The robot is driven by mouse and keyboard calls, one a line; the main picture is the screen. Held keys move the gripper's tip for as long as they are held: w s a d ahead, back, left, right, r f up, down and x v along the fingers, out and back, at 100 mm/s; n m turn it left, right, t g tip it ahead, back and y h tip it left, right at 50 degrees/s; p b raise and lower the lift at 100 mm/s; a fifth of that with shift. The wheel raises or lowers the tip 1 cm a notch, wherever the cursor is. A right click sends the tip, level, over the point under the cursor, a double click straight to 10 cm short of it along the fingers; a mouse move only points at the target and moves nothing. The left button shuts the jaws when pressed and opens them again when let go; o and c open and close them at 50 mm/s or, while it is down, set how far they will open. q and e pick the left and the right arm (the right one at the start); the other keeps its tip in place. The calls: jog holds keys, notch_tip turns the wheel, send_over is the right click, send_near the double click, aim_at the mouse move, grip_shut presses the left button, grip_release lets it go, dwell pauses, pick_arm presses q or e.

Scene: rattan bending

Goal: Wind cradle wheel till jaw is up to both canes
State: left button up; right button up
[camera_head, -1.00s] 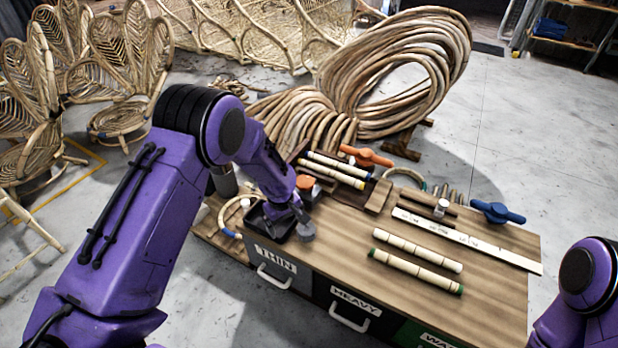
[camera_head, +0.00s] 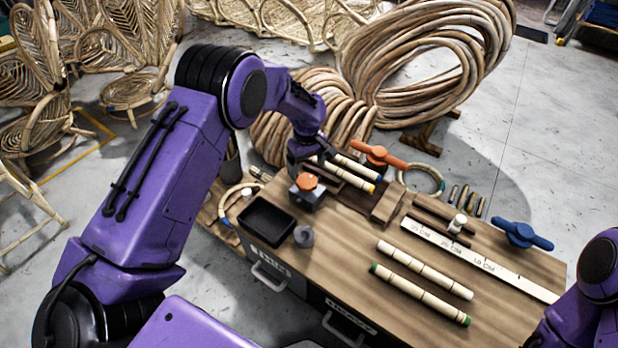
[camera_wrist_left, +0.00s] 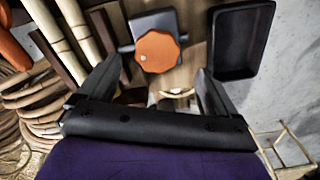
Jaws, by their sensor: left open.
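An orange lobed wheel (camera_head: 306,181) sits on a grey block (camera_head: 306,197) at the cradle by the bench's left end. Two pale canes (camera_head: 353,172) lie side by side in the dark cradle behind it; my arm partly covers them. The jaw's contact with them cannot be made out. My left gripper (camera_head: 305,152) is above the cradle near the wheel. In the left wrist view my left gripper (camera_wrist_left: 157,72) is open and empty, with the wheel (camera_wrist_left: 157,52) ahead between its fingers, apparently untouched. My right arm shows at the right edge, its gripper out of frame.
An orange handle (camera_head: 378,155) rises behind the canes. Two more canes (camera_head: 424,270), a ruler (camera_head: 480,262) and a blue handle (camera_head: 520,234) lie to the right. Rattan coils (camera_head: 430,65) stand behind.

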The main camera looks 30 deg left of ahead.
aim_at(309, 182)
pick_arm(q)
jog(key=f, duration=0.5)
jog(key=shift+w+d+f+b, duration=0.15)
jog(key=shift+d+f+b, duration=0.05)
jog(key=shift+f+b, duration=0.2)
jog(key=shift+f, duration=0.35)
jog(key=c, duration=1)
jog(key=shift+c, duration=0.2)
